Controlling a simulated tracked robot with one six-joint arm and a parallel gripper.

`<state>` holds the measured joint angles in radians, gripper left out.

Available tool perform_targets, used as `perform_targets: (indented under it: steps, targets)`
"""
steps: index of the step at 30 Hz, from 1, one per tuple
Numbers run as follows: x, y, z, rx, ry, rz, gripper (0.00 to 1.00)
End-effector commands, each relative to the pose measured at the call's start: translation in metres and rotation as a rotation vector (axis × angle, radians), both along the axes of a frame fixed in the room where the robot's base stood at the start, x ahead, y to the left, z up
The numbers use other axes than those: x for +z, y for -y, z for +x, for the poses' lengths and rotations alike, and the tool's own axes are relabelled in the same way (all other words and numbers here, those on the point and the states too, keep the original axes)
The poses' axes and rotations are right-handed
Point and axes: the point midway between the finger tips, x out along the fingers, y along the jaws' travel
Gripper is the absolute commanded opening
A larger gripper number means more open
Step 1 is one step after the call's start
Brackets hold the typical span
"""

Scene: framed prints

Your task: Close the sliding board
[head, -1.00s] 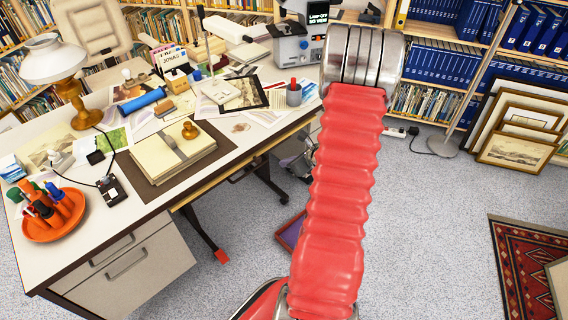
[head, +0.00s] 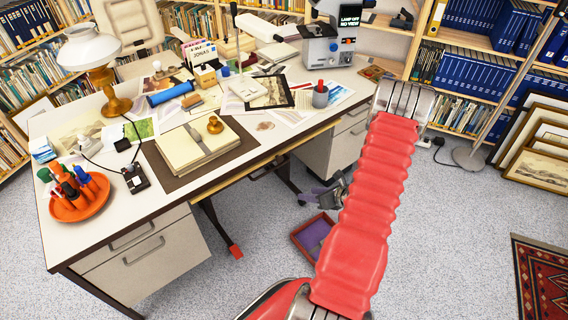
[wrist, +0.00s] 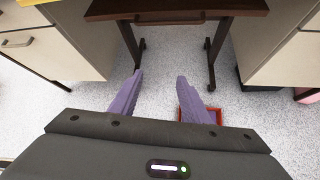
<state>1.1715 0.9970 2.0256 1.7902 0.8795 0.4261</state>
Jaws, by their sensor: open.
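A dark brown board (wrist: 178,8) with a bar handle spans the knee space between the two drawer units at the top of the wrist view. It looks like the sliding board. In the head view only a dark part (head: 266,171) shows under the desk's front edge, and how far out it stands is unclear. My gripper (wrist: 158,88) is open and empty, its two purple fingers apart below the board in the wrist view. In the head view my gripper (head: 328,192) is low beside the desk, partly hidden by my red arm. It appears apart from the board.
The cluttered desk (head: 110,205) has drawer units on both sides (wrist: 58,42). A red-rimmed tray with a purple inside (head: 314,238) lies on the floor near my gripper. Bookshelves (head: 480,75) and leaning framed prints (head: 540,165) stand at the right. Open carpet lies in front.

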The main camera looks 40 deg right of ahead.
Motion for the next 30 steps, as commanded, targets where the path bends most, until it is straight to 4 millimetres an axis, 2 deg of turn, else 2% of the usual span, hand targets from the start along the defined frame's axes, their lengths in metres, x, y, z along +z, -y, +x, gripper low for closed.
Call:
perform_targets:
  steps: [1, 6, 11, 16, 21, 24, 30]
  targets:
    - [-0.009, -0.002, 0.0, -0.001, 0.027, 0.013, 0.43]
    - [-0.026, -0.004, 0.004, 0.002, 0.149, 0.024, 0.43]
    - [-0.031, -0.004, 0.01, 0.006, 0.296, -0.001, 0.43]
    - [-0.016, 0.003, 0.019, 0.014, 0.473, -0.073, 0.43]
    - [0.019, 0.015, 0.027, 0.031, 0.62, -0.177, 0.43]
    - [0.031, 0.016, 0.027, 0.037, 0.666, -0.211, 0.43]
    - [0.033, 0.015, 0.027, 0.043, 0.674, -0.23, 0.43]
